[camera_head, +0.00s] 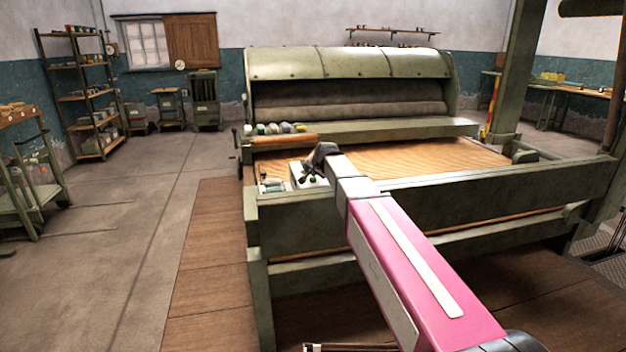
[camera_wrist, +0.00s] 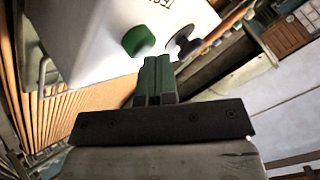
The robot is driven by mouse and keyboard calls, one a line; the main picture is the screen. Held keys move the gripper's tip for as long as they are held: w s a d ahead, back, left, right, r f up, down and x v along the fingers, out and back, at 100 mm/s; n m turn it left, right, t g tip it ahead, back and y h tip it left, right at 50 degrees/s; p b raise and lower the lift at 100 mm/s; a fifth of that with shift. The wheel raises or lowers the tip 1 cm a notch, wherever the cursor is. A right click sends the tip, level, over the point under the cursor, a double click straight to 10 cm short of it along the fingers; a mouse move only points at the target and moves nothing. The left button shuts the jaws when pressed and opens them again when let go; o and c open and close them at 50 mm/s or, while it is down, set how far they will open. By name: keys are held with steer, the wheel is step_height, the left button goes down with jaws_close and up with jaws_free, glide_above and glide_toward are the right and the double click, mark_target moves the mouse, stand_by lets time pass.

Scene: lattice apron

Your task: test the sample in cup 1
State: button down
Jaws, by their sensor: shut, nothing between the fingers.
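A white box (camera_wrist: 85,40) with lettering that appears to begin "TES" fills the upper left of the wrist view. A green button (camera_wrist: 138,40) and a dark round knob (camera_wrist: 186,44) stand on its face. My gripper (camera_wrist: 158,62) is shut and empty, its tips just beside the green button; I cannot tell whether they touch. In the head view the white box (camera_head: 297,173) sits on the loom's near left corner, partly hidden by my gripper (camera_head: 312,172). Small pale and dark items (camera_head: 271,185) stand left of it, too small to identify as cup 1.
The loom's wooden slatted bed (camera_head: 420,160) lies behind the box, with a green front beam (camera_head: 420,215) before it. Several small jars (camera_head: 280,128) stand on a ledge beyond. A shelf rack (camera_head: 85,95) is far left; the floor between is clear.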

mark_target(314, 178)
steer(key=shift+f, duration=0.3)
steer(key=shift+r, duration=0.15)
stand_by(0.5)
steer(key=shift+r, duration=0.8)
steer(key=shift+r, duration=0.1)
steer(key=shift+r, duration=2.4)
steer(key=shift+a, duration=0.1)
